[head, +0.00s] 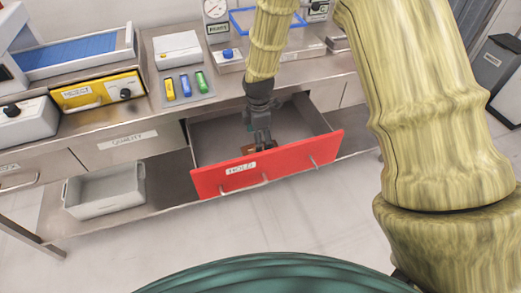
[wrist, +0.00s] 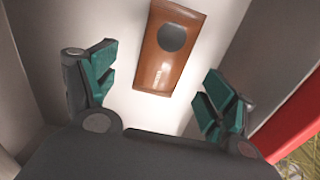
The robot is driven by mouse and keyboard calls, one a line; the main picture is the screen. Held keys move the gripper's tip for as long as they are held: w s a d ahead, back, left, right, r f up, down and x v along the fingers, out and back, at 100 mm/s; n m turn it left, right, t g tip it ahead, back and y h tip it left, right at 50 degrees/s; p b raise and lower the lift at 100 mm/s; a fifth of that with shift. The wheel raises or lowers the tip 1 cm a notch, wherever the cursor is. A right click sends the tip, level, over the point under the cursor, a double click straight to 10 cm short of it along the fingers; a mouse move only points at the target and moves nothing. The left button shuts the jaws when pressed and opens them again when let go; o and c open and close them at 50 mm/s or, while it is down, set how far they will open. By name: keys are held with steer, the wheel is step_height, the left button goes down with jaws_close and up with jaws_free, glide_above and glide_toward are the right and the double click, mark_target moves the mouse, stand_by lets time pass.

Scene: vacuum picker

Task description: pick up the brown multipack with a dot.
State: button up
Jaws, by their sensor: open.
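The brown multipack (wrist: 156,72) lies flat on the pale floor of the open drawer, with a dark grey dot (wrist: 172,37) near its upper end in the wrist view. In the head view a small part of the multipack (head: 248,150) shows beside my gripper, which hides much of the rest. My gripper (head: 262,143) reaches down into the drawer. In the wrist view my gripper (wrist: 157,88) is open, its green-padded fingers wide apart on either side of the multipack. Nothing is between the pads, and I see no contact.
The red drawer front (head: 285,167), labelled HOLD, stands pulled out, and its walls surround my gripper closely. A grey bin (head: 105,190) sits on the lower shelf to the left. The counter above holds a yellow box (head: 98,92) and a tray of coloured bottles (head: 186,100).

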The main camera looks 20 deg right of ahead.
mark_target(250, 149)
steer(key=shift+s+d+f+p, duration=0.15)
steer(key=shift+f+p, duration=0.1)
steer(key=shift+f, duration=1)
steer(key=shift+s+d+f+p, duration=0.1)
steer(key=shift+f+p, duration=0.1)
steer(key=shift+f, duration=1.05)
steer(key=c, duration=1.2)
